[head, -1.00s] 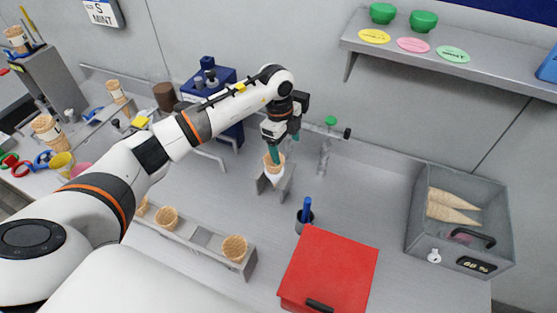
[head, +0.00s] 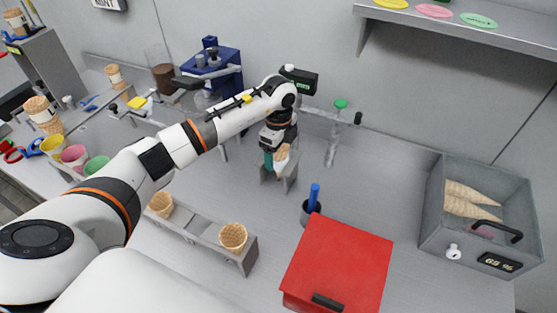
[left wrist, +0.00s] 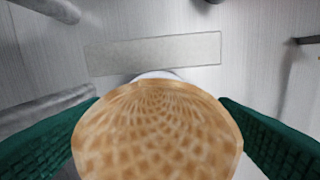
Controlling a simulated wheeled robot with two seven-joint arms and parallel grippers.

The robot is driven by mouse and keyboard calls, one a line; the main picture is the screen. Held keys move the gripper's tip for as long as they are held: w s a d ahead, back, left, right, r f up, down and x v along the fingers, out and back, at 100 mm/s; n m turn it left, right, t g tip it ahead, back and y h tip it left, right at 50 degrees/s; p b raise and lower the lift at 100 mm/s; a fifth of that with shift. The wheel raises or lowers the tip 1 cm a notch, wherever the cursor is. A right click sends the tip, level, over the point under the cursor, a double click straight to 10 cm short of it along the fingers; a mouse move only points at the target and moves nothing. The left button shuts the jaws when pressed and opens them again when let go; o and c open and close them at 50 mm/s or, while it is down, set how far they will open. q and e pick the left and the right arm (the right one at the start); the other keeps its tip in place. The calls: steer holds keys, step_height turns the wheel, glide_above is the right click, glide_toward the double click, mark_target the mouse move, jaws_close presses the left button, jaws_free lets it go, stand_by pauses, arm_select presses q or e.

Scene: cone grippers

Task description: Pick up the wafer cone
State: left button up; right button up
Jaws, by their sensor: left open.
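A wafer cone (head: 282,153) with a white lower part stands in a small grey stand (head: 290,180) at the middle of the counter. My left gripper (head: 275,161) is at the cone, with one green finger seen beside it in the head view. In the left wrist view the cone's waffle-patterned top (left wrist: 158,130) fills the space between the two green fingers (left wrist: 158,142). The fingers are open, one on each side of it. I cannot tell whether either touches it. My right gripper is not in view.
A rack (head: 205,232) holding waffle cups stands in front. A red-lidded box (head: 340,265), a dark cup with a blue-handled tool (head: 312,200) and a grey bin of cones (head: 430,215) are to the right. A tap with a green knob (head: 340,104) stands close behind the gripper.

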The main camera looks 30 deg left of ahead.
arm_select(q)
steer(key=shift+w+f, duration=0.15)
steer(key=shift+f, duration=0.5)
steer(key=shift+r, duration=0.1)
steer(key=c, duration=0.7)
steer(key=shift+c, duration=0.2)
